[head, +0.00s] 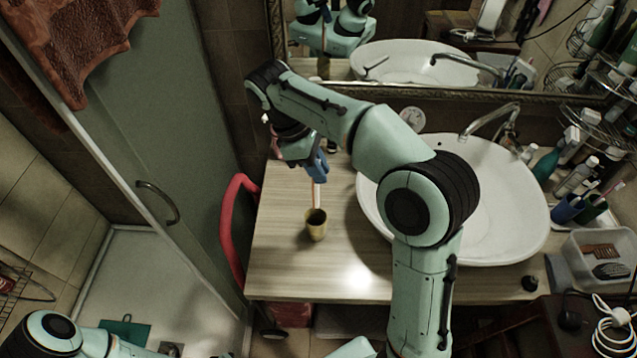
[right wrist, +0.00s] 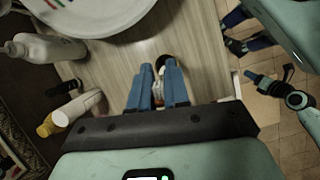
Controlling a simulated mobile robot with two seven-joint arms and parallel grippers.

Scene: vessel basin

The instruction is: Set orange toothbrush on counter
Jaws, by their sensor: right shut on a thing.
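The orange toothbrush (head: 313,195) shows as a thin orange strip with a pale strip beside it, between my right gripper and a brass-coloured cup (head: 316,228). My right gripper (head: 318,170) points down over the counter (head: 280,265), its blue fingers shut on the toothbrush just above the cup. The lower end of the brush reaches the cup's mouth; I cannot tell how far inside it is. In the right wrist view the blue fingers (right wrist: 158,92) close around a pale and orange thing, with the dark cup mouth (right wrist: 162,62) behind. My left gripper cannot be made out clearly.
The white basin (head: 500,220) lies right of the cup, with a faucet (head: 490,120) behind it. A red curved object (head: 233,220) stands at the counter's left edge. Bottles and a clear box (head: 600,255) crowd the right side. The wooden counter in front of the cup is bare.

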